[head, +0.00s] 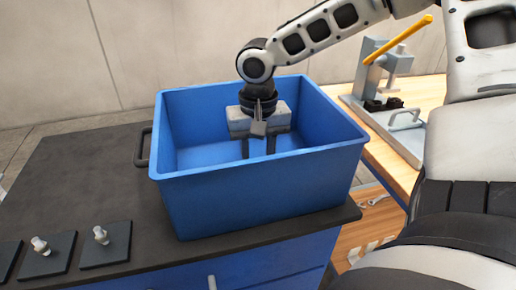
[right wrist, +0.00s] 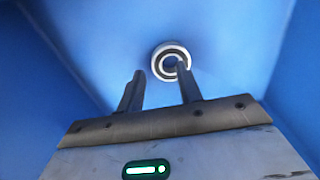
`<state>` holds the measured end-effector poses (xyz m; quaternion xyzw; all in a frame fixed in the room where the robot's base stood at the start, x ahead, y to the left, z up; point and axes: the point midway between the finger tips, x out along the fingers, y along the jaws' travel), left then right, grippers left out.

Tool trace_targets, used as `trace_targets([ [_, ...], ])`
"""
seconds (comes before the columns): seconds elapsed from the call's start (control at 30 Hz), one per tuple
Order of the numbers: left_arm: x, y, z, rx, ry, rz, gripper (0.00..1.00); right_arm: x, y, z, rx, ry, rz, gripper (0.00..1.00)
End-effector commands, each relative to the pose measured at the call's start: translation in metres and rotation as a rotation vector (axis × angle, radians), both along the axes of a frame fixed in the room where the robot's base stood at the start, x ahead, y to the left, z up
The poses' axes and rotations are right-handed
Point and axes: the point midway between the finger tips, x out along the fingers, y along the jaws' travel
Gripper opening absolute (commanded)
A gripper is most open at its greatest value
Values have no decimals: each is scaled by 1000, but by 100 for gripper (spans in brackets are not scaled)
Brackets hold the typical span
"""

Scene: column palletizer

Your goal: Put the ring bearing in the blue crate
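The blue crate (head: 255,195) stands on the dark top of a blue cabinet in the head view. My right gripper (head: 258,154) reaches down into the crate, its two fingers apart with nothing between them. In the right wrist view the ring bearing (right wrist: 158,62), a silver ring with a dark inner band, shows beyond the fingertips against the blue crate inside. The right gripper's (right wrist: 160,70) right-hand fingertip overlaps it in the picture; I cannot tell whether they touch. The bearing is not visible in the head view. My left gripper is not in view.
Small metal fittings stand on dark square pads (head: 105,246) at the front left of the cabinet top. A wooden bench to the right carries a grey press with a yellow lever (head: 398,40). The dark top (head: 85,175) left of the crate is clear.

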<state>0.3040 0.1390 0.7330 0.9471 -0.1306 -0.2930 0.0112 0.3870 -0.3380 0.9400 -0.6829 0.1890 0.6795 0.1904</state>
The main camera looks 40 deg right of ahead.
Motion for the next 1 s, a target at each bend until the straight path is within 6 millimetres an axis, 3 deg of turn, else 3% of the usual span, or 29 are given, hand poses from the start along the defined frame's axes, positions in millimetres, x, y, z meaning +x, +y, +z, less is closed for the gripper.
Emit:
trace_targets([
  [0.23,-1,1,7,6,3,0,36,0,0,14,-2,-3,0,35],
  [0.7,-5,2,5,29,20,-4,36,0,0,108,0,-4,0,35],
  [1.0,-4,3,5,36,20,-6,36,-1,0,132,-1,1,2,35],
])
